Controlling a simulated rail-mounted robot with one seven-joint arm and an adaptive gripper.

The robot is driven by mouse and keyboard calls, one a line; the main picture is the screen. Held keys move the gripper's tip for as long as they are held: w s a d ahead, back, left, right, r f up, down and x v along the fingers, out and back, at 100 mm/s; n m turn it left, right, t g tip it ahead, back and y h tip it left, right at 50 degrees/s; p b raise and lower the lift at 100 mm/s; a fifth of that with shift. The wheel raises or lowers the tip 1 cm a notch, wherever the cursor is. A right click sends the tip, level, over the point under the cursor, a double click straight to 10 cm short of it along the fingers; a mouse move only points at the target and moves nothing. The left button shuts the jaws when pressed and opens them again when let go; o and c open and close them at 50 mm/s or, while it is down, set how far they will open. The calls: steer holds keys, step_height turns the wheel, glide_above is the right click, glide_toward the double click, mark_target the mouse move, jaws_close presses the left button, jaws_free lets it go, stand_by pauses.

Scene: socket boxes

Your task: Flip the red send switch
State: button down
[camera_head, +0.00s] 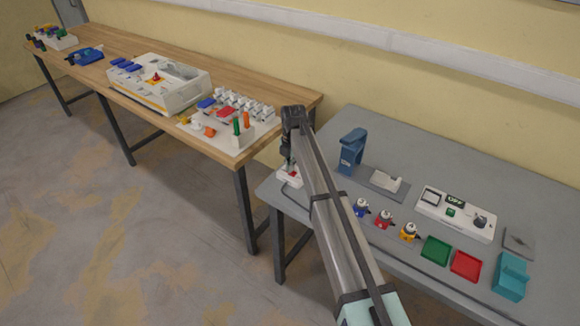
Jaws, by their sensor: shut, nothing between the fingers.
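My gripper (288,166) is shut and empty, pointing down at the left end of the grey table. Just under its tips is a small white box (291,178) with a bit of red on it, partly hidden by my gripper and arm. I cannot tell whether the fingertips touch it, nor whether the red part is the send switch or how it is set. Another red part (155,77) shows on a large white device (165,90) on the wooden table at the left, well away from my gripper.
The grey table (400,150) also bears a blue stand (352,150), a white panel (455,215) reading OFF, several small coloured knobbed pieces, a green tray (436,251), a red tray (466,265) and a teal block (511,277). A gap separates the tables.

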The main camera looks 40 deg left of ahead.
mark_target(295, 175)
step_height(295, 175, up, 14)
steer(key=d+b, duration=0.2)
steer(key=shift+d+f, duration=0.2)
steer(key=shift+f, duration=0.1)
stand_by(0.3)
